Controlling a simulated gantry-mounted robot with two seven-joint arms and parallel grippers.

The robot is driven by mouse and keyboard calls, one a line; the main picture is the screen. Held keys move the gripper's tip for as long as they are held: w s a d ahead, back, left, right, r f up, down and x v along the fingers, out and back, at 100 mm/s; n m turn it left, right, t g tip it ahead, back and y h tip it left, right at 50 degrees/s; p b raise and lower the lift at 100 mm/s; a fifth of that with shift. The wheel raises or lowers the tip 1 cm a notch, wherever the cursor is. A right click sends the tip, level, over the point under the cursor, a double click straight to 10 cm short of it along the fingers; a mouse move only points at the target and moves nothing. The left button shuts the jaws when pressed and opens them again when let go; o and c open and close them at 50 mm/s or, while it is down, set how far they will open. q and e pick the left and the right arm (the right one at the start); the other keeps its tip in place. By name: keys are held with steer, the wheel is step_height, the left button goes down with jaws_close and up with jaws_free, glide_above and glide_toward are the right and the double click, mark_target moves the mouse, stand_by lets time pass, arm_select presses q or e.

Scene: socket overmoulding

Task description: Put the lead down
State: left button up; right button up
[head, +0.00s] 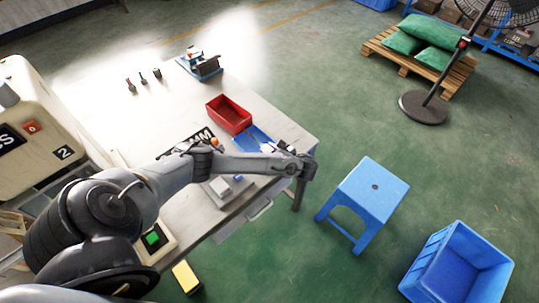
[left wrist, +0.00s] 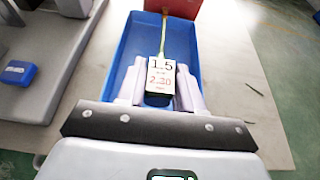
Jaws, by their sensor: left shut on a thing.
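The lead shows in the left wrist view as a pale yellow-green cable (left wrist: 165,38) with a white tag (left wrist: 160,75) printed with black and red figures. My left gripper (left wrist: 160,96) is shut on the lead at the tag, one pale finger on each side. It is over the blue tray (left wrist: 116,62), which also shows in the head view (head: 260,136). The cable runs away along the tray toward the red bin (left wrist: 180,8). I cannot tell whether the lead touches the tray floor. In the head view my left arm partly hides the gripper (head: 268,148). My right gripper is out of view.
The red bin (head: 229,114) stands beside the tray. A grey fixture (head: 222,192) with a blue block (left wrist: 18,73) lies on the near side. A blue device (head: 201,65) and several small dark tools (head: 143,78) are farther back. A blue stool (head: 375,188) stands off the table.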

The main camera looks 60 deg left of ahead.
arm_select(q)
steer(key=shift+f, duration=1.2)
steer(key=shift+f+b, duration=0.15)
steer(key=shift+b, duration=0.15)
steer(key=o, duration=1)
steer(key=shift+o, duration=0.2)
